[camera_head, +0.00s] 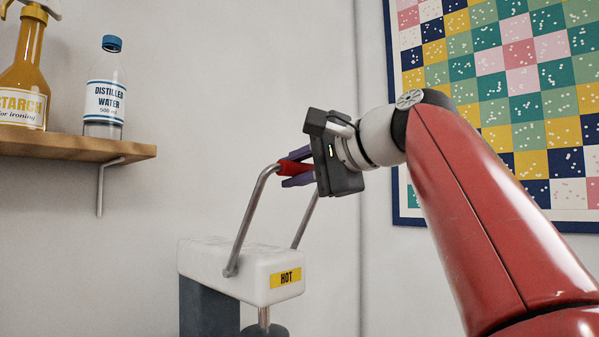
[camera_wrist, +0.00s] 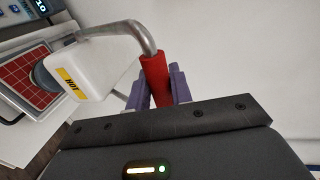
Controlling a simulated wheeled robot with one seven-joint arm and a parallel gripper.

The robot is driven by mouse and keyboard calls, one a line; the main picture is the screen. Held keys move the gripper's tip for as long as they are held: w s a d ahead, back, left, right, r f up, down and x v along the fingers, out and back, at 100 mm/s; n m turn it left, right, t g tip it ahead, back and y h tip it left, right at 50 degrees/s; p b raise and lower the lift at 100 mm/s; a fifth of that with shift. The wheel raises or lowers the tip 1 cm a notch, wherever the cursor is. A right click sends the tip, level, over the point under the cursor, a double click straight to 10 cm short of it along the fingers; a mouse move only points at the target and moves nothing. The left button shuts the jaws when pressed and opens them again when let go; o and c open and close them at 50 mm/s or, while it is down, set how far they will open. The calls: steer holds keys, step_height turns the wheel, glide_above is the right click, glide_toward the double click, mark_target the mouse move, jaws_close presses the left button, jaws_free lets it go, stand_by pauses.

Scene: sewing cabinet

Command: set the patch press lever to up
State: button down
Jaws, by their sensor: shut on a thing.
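The patch press (camera_head: 225,262) has a white head with a yellow HOT label and stands at lower centre in the head view. Its lever (camera_head: 249,220) is a grey metal bow that rises from the head, tilted up and to the right. The lever's red grip (camera_head: 287,169) is at the top. My gripper (camera_head: 297,168) has its purple fingers closed around the red grip. In the wrist view the red grip (camera_wrist: 156,80) sits between the purple fingers (camera_wrist: 159,88), and the white press head (camera_wrist: 98,72) shows to the left. The far end of the grip is partly hidden.
A wooden shelf (camera_head: 75,146) at upper left holds a starch bottle (camera_head: 24,75) and a distilled water bottle (camera_head: 105,95). A quilt (camera_head: 500,75) hangs on the wall behind my arm. A red gridded pad (camera_wrist: 22,80) lies at left in the wrist view.

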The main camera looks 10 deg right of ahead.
steer(key=shift+r, duration=0.15)
steer(key=c, duration=1.3)
jaws_free()
steer(key=shift+a, duration=0.1)
steer(key=v, duration=0.7)
steer(key=shift+s+d, duration=0.25)
steer(key=shift+d, duration=0.05)
